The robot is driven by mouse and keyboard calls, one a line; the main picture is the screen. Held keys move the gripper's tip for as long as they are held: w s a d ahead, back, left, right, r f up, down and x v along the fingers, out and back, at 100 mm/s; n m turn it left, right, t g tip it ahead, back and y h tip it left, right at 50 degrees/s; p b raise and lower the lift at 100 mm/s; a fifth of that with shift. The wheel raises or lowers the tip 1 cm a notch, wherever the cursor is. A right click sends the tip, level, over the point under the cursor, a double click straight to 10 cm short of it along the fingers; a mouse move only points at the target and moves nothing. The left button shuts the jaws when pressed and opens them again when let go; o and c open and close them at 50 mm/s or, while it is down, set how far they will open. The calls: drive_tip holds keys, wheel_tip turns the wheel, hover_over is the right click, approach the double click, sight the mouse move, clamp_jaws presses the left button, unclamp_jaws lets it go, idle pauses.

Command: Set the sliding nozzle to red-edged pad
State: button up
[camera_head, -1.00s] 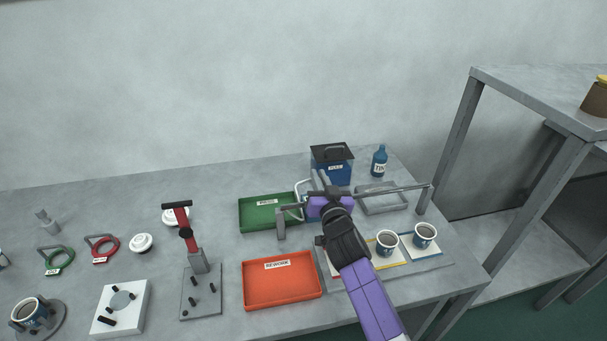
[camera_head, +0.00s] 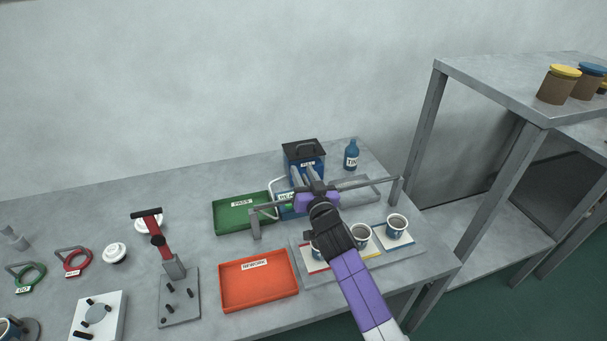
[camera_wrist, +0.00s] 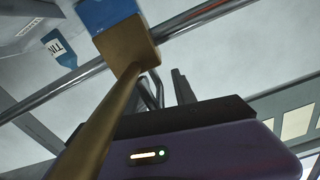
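In the wrist view a brass block (camera_wrist: 128,45) with a blue part on it sits at the metal rail, and a brass tube runs from it toward the lower left. I take this to be the sliding nozzle. In the head view a blue labelled block (camera_head: 288,204) shows at the rail, just left of my gripper, partly hidden. My gripper (camera_head: 304,173) is at the rail, its two grey fingers apart; they also show in the wrist view (camera_wrist: 168,85), with nothing clearly between them. The red-edged pad (camera_head: 308,264) is the leftmost of three, partly behind my arm, with a cup on it.
A yellow-edged pad (camera_head: 376,250) and a blue-edged pad (camera_head: 408,240) with cups lie to the right. The green tray (camera_head: 232,222) and orange tray (camera_head: 258,296) lie left. A lidded blue tank (camera_head: 304,166) and blue bottle (camera_head: 351,155) stand behind.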

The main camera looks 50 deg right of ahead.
drive_tip(key=b+v, duration=0.3)
drive_tip(key=v, duration=0.3)
drive_tip(key=shift+s+a+f, duration=0.15)
drive_tip(key=shift+s+f, duration=0.05)
drive_tip(key=shift+s+a+r, duration=0.15)
drive_tip(key=shift+s+a, duration=0.2)
drive_tip(key=shift+s, duration=0.2)
